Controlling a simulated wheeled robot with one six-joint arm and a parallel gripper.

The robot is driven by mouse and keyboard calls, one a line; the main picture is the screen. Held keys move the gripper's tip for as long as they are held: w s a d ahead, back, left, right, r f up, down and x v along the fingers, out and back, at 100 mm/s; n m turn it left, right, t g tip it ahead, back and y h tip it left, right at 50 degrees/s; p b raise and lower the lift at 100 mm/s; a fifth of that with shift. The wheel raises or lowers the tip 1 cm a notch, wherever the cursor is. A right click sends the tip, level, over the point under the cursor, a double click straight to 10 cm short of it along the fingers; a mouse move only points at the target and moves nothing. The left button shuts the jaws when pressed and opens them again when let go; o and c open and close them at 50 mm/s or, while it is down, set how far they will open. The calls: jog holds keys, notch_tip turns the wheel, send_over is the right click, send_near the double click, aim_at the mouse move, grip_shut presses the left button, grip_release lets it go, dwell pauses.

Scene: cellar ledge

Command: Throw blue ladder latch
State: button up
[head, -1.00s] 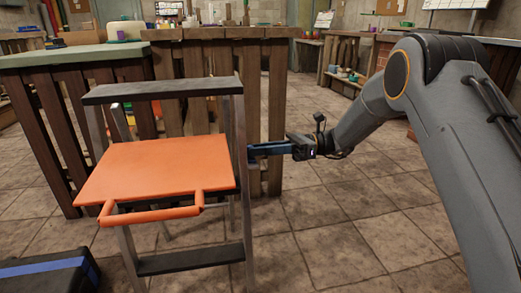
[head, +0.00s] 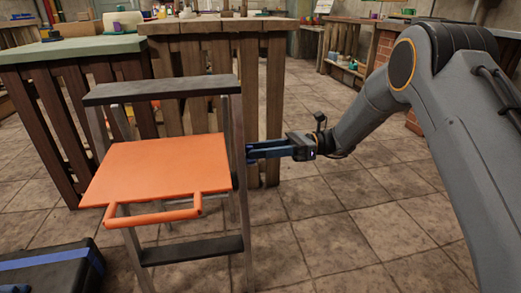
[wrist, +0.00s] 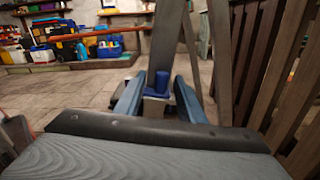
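A grey step ladder (head: 238,110) with dark treads and an orange platform (head: 155,168) stands left of centre in the head view. My gripper (head: 252,150) reaches in from the right, with its blue fingers level beside the ladder's right rail. In the wrist view the blue latch (wrist: 161,84) shows as a short upright blue piece in front of the ladder rail (wrist: 166,40). It sits between the two fingers of my gripper (wrist: 160,82). The fingers look apart, with a small gap on either side of the latch. The fingers' contact with it cannot be made out in the head view.
A wooden slatted counter (head: 215,50) stands close behind the ladder, and its slats (wrist: 275,70) are at the right in the wrist view. A dark case with a blue band (head: 50,268) lies at lower left. The tiled floor at right is clear.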

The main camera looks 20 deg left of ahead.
jog(key=p+v, duration=0.2)
jog(key=v, duration=0.5)
jog(key=shift+w+d, duration=0.25)
jog(key=shift+d, duration=0.05)
dwell(0.3)
